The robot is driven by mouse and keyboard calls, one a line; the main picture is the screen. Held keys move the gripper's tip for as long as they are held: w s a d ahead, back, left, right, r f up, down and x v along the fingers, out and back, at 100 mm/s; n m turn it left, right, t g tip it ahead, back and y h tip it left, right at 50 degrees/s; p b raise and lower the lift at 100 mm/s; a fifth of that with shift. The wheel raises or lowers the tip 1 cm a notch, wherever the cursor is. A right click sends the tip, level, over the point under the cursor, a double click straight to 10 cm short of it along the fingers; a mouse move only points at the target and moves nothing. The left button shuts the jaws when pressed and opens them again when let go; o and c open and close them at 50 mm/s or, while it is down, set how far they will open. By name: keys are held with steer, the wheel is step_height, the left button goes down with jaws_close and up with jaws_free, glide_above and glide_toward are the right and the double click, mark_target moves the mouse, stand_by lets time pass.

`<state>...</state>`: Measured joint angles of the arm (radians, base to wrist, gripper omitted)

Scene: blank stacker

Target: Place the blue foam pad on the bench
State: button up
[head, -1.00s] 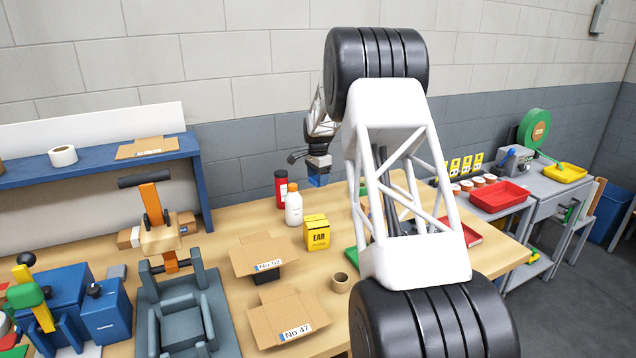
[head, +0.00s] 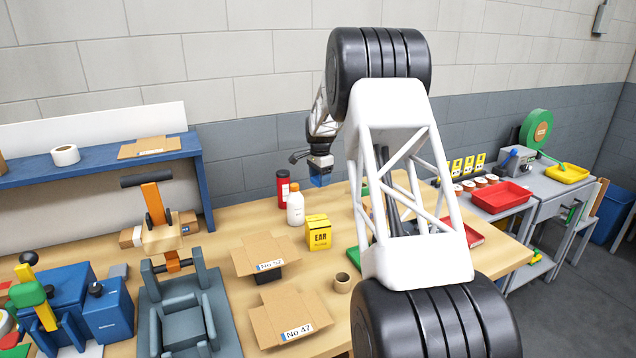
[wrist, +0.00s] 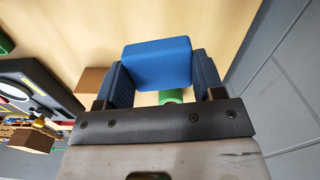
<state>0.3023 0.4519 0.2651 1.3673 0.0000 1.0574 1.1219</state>
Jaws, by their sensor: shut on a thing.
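The blue foam pad (wrist: 157,64) is a bright blue block between the two dark blue-grey fingers of my gripper (wrist: 163,82) in the wrist view. My gripper is shut on it. In the head view the pad (head: 320,181) shows as a small blue patch under my gripper (head: 319,170), near the back of the bench. The pad looks held above the wooden bench top (head: 240,218); the exact gap cannot be told. The rest of the bench near my arm is partly hidden by my own white link.
A red bottle (head: 283,190), a white bottle (head: 295,206) and a yellow EAR box (head: 318,233) stand near the gripper on the bench. Cardboard pieces (head: 290,313) and a tape roll (head: 342,283) lie nearer. A green object (wrist: 171,96) shows beyond the pad. The wall is close behind.

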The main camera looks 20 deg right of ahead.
stand_by(0.4)
steer(key=shift+s+a+r+n, duration=0.1)
steer(key=shift+a+r+n, duration=0.2)
steer(key=shift+a+r, duration=0.2)
steer(key=s+a+r+n, duration=0.3)
steer(key=s+a+n, duration=0.1)
steer(key=a+n, duration=0.5)
steer(key=s+a+r+n, duration=0.35)
steer(key=a+n, duration=0.35)
steer(key=a, duration=0.5)
steer(key=s+a+r+m, duration=0.2)
steer(key=s+r+m, duration=0.15)
steer(key=s, duration=0.65)
steer(key=w+a+r+m, duration=0.15)
steer(key=a+m, duration=0.25)
steer(key=a, duration=0.9)
steer(key=w+a+r+m, duration=0.1)
steer(key=w+a+m, duration=0.3)
steer(key=a, duration=1)
steer(key=w+a+r+m, duration=0.15)
steer(key=a+m, duration=0.35)
steer(key=a, duration=0.8)
steer(key=a+f+m, duration=0.1)
steer(key=a+f, duration=1.1)
steer(key=f, duration=0.4)
steer(key=shift+f+m, duration=0.35)
